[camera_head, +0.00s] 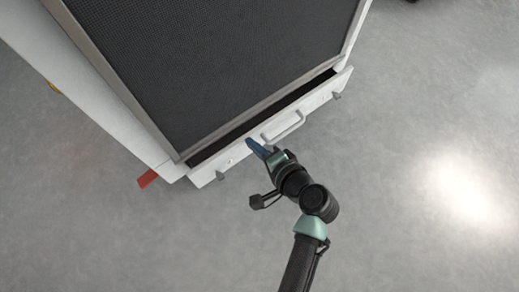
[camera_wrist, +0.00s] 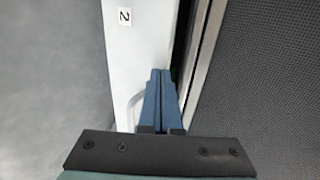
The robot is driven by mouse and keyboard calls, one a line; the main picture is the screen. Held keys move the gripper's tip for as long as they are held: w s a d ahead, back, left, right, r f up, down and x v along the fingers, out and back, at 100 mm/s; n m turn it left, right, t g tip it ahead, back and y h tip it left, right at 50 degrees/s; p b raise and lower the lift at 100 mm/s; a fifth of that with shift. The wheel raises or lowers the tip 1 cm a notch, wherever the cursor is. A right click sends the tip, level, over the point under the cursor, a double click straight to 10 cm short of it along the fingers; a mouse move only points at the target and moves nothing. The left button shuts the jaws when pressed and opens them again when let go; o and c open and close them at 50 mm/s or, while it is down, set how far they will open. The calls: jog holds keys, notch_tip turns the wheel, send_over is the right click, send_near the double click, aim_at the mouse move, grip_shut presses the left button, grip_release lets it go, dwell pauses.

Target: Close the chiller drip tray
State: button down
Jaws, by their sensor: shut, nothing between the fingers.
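The chiller drip tray (camera_head: 236,151) is a white drawer front at the base of the machine. It stands a little way out, with a dark gap behind it. A grey bar handle (camera_head: 284,127) is on its front. In the wrist view the white tray front (camera_wrist: 140,45) carries a "2" label, and part of the handle (camera_wrist: 133,108) shows left of the fingers. My gripper (camera_head: 250,142) has blue fingers, shut and empty. They are at the tray front, left of the handle; in the wrist view the fingertips (camera_wrist: 161,72) overlap the tray's edge. I cannot tell whether they touch it.
The chiller's dark mesh panel (camera_head: 215,60) with a metal frame rises above the tray. Small grey latches (camera_head: 220,175) sit near the tray's ends. A red piece (camera_head: 148,178) sticks out at the lower left. The grey floor (camera_head: 420,130) in front is clear.

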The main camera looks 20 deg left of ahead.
jog(key=shift+w+a+p, duration=0.75)
jog(key=shift+w+a, duration=0.05)
jog(key=shift+a, duration=0.25)
jog(key=shift+s, duration=0.1)
